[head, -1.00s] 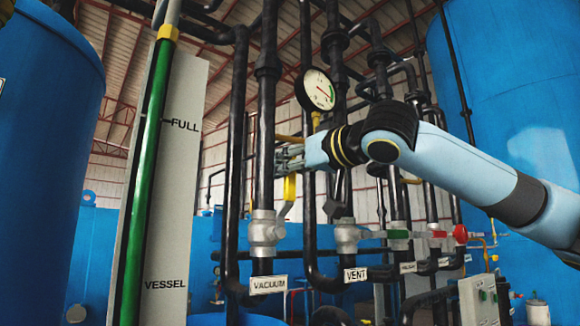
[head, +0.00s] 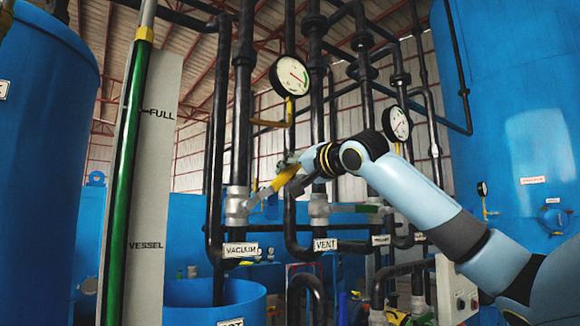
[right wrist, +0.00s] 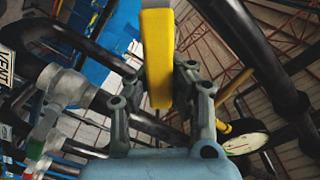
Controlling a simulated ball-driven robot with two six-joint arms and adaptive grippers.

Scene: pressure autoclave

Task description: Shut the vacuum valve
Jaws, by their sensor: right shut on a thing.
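The vacuum valve (head: 237,205) is a grey body on a black vertical pipe, above a label (head: 241,250) reading VACUUM. Its yellow lever handle (head: 273,186) slants up and to the right from the valve body, between upright and level. My right gripper (head: 289,168) is shut on the upper end of this handle. In the right wrist view the yellow handle (right wrist: 158,55) stands between the gripper's fingers. The fingertips are small and partly hidden in the head view. My left gripper is not in view.
The vent valve (head: 319,207) is close to the right, below my right wrist. Black pipes stand behind the gripper. A round gauge (head: 290,76) hangs above it, and another gauge (head: 397,124) is to the right. A tall sight-glass board (head: 150,190) stands at left.

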